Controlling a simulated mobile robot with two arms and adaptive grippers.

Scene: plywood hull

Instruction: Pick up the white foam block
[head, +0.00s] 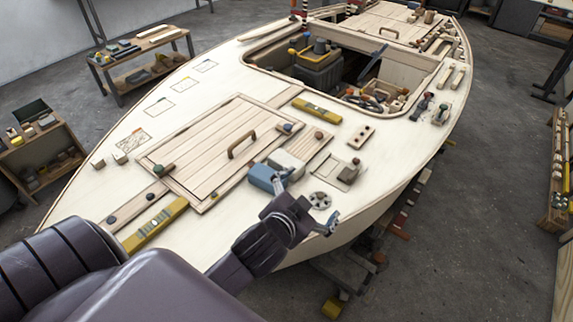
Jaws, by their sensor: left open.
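A pale white block (287,161), which looks like the foam block, lies on the deck of the plywood hull (225,92). It sits right beside a blue block (263,177), which is on its left and nearer to me. My left gripper (308,199) is open, with its fingers spread wide, just on the near side of the white block. One finger overlaps the lower edge of the blue and white blocks in the picture; I cannot tell whether it touches them. The gripper appears empty. My right gripper is not in view.
A planked hatch with a handle (241,145) lies left of the blocks. Yellow levels (317,111) lie on the deck. An open cockpit (345,70) is farther back.

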